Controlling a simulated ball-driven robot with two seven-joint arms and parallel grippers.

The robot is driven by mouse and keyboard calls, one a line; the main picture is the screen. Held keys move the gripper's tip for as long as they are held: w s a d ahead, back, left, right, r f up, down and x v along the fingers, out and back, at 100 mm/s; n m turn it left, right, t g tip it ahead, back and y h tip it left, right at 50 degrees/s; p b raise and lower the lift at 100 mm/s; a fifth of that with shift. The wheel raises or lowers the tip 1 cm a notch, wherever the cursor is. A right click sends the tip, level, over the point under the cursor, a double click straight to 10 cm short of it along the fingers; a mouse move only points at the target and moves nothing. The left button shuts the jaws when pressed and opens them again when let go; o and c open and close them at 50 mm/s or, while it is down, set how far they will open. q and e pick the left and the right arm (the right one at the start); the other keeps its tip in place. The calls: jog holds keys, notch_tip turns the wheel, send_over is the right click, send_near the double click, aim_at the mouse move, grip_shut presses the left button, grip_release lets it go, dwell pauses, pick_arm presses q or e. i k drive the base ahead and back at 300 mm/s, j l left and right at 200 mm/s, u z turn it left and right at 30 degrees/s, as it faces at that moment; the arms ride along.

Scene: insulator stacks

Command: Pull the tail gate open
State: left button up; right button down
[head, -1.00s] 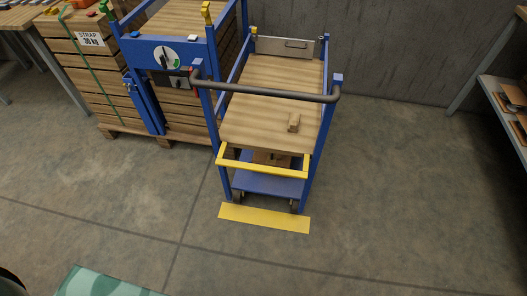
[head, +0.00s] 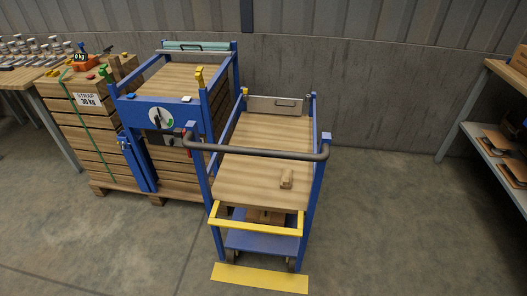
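A blue-framed cart with a wooden deck (head: 250,180) stands in the middle of the head view. At its far end a grey metal panel with a handle (head: 275,106) stands upright between the corner posts; it looks like the tail gate and appears closed. A yellow cap (head: 245,91) tops the left far post, and a small dark fitting sits at the right far post. A dark push bar (head: 258,152) crosses the near end, above a yellow bar (head: 255,226). Neither of my grippers is in view.
A blue frame with a dial (head: 160,117) and strapped timber stack (head: 85,130) stand close on the left. A shelf (head: 490,145) is at right. Floor right of the cart is clear; a concrete wall (head: 400,95) stands behind.

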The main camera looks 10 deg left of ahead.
aim_at(256, 104)
jog(key=i+l+u, duration=0.15)
jog(key=u, duration=0.3)
jog(key=i+l+u, duration=0.15)
jog(key=u, duration=0.3)
jog(key=i+l+u, duration=0.15)
jog(key=l, duration=0.45)
jog(key=i+l+u, duration=0.15)
jog(key=l, duration=0.45)
jog(key=i+l+u, duration=0.15)
jog(key=l, duration=0.5)
jog(key=l+u, duration=0.15)
jog(key=l, duration=0.5)
jog(key=i, duration=0.1)
